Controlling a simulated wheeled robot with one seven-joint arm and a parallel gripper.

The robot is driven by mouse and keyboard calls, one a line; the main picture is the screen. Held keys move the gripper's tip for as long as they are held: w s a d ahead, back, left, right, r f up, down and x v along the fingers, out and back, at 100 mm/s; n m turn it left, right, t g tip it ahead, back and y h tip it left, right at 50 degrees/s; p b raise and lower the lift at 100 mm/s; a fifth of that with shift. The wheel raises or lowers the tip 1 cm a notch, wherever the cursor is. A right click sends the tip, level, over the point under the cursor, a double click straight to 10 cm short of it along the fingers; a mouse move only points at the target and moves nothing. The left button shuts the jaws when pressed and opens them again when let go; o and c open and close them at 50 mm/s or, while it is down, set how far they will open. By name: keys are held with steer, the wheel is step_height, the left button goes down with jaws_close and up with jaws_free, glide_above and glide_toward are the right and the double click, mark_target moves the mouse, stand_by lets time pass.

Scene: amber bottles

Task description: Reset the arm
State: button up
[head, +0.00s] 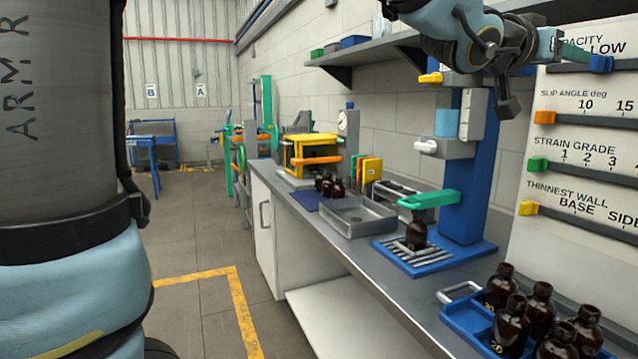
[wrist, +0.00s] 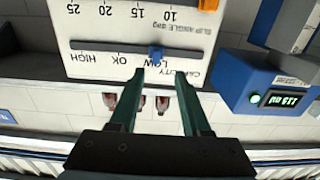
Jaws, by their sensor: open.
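My gripper (wrist: 163,72) is open and empty in the wrist view, its two dark green fingers pointing toward a white slider board (wrist: 105,35). A blue slider knob (wrist: 155,53) on the board's CAPACITY row appears between and just beyond the fingertips; I cannot tell whether they touch it. In the head view my arm is raised at the upper right, with the gripper (head: 548,46) close to the left edge of the board (head: 575,110), near the blue knob (head: 601,64). The wrist picture is upside down.
Several amber bottles (head: 512,325) stand in a blue tray (head: 463,322) at the front right. Another bottle (head: 416,232) stands on a blue slatted base under a green arm (head: 430,199). A steel tray (head: 358,217) lies on the bench. A shelf (head: 365,52) is left of my arm.

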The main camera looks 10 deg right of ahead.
steer(key=w+a+f+n+t+y, duration=0.2)
steer(key=w+a+f+n+y, duration=0.25)
steer(key=w+a+f, duration=0.65)
steer(key=w+a+f+n+t+y, duration=0.25)
steer(key=w+a+f+y, duration=0.45)
steer(key=a+f, duration=0.5)
steer(key=a+f+n+g+y, duration=0.35)
steer(key=a+f, duration=0.65)
steer(key=a, duration=0.5)
steer(key=s+a+f+n+g+y, duration=0.1)
steer(key=s+a+f+g, duration=0.1)
steer(key=s+a+f, duration=0.2)
steer(key=s+a+f+n+g+y, duration=0.1)
steer(key=s+a+f+n+g, duration=0.1)
steer(key=s+a, duration=0.4)
steer(key=a+f, duration=0.1)
steer(key=a, duration=0.1)
steer(key=shift+s+a+f, duration=0.25)
steer(key=shift+a+f, duration=0.1)
steer(key=shift+f, duration=0.05)
